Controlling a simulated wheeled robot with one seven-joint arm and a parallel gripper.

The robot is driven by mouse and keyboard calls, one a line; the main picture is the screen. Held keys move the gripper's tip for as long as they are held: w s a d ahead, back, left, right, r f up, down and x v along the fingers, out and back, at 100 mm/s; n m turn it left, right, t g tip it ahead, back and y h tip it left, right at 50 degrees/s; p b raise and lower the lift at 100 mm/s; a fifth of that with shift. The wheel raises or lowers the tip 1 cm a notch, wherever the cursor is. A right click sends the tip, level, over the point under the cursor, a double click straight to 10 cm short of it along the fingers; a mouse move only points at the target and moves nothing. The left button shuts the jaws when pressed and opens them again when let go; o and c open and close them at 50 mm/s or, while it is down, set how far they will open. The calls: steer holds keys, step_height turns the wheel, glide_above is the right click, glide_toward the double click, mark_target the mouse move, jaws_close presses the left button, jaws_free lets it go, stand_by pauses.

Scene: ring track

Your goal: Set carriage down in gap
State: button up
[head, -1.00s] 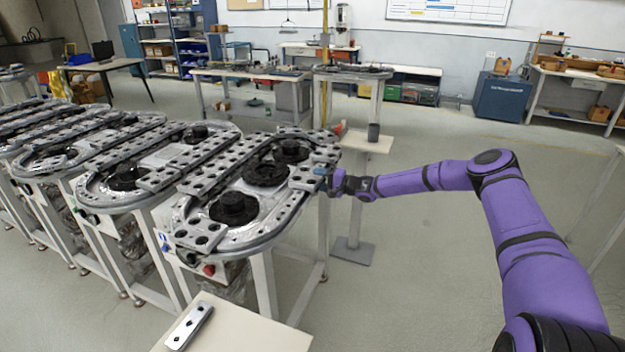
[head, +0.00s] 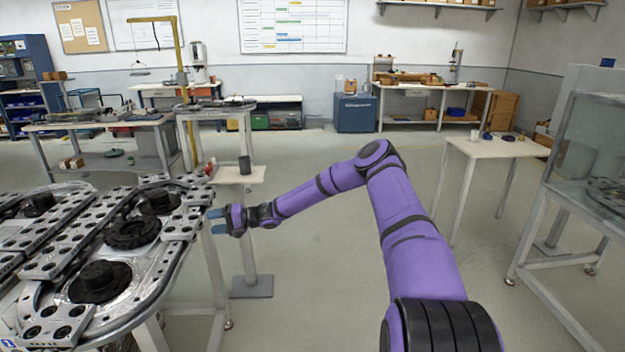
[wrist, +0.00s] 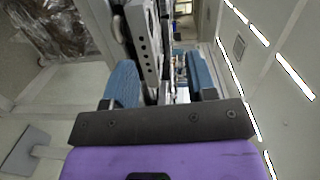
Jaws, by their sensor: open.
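My gripper (head: 216,221) is open, with nothing between its two blue fingers, just right of the nearest ring track (head: 172,262). A small space shows between its fingertips and the track's edge. A silver carriage with dark round holes (head: 181,227) sits on the track's right side, close to the fingertips. More carriages sit at the track's far end (head: 163,184) and near end (head: 58,325). A stretch of rail between the right-side and near carriages is bare. In the wrist view, both fingers (wrist: 162,78) are spread, with a holed metal side (wrist: 148,45) beyond them.
Black round hubs (head: 100,281) stand inside the track. A small pedestal table (head: 238,174) with a dark cup (head: 245,165) stands behind my gripper. A white table (head: 498,148) and a glass-sided stand (head: 600,160) are at right. The floor between is clear.

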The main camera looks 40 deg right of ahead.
steer(key=s+a+r+n+g+h, duration=0.4)
steer(key=s+a+r, duration=0.1)
steer(key=s+r, duration=0.6)
steer(key=s+a+r+n+g+h, duration=0.4)
steer(key=s+r, duration=0.7)
steer(key=s+d+r+t+h, duration=0.1)
steer(key=s+r, duration=0.3)
steer(key=s, duration=0.6)
steer(key=s+d+r+m+t+h, duration=0.1)
steer(key=s+d+r+t+h, duration=0.1)
steer(key=s, duration=0.9)
steer(key=s+d+r+m+t+h, duration=0.1)
steer(key=s+d+r+h, duration=0.2)
steer(key=s+d+r, duration=0.2)
steer(key=s+r, duration=0.3)
steer(key=s, duration=0.3)
steer(key=shift+d+r+h, duration=0.2)
steer(key=shift+r+h, duration=0.05)
steer(key=shift+h, duration=0.15)
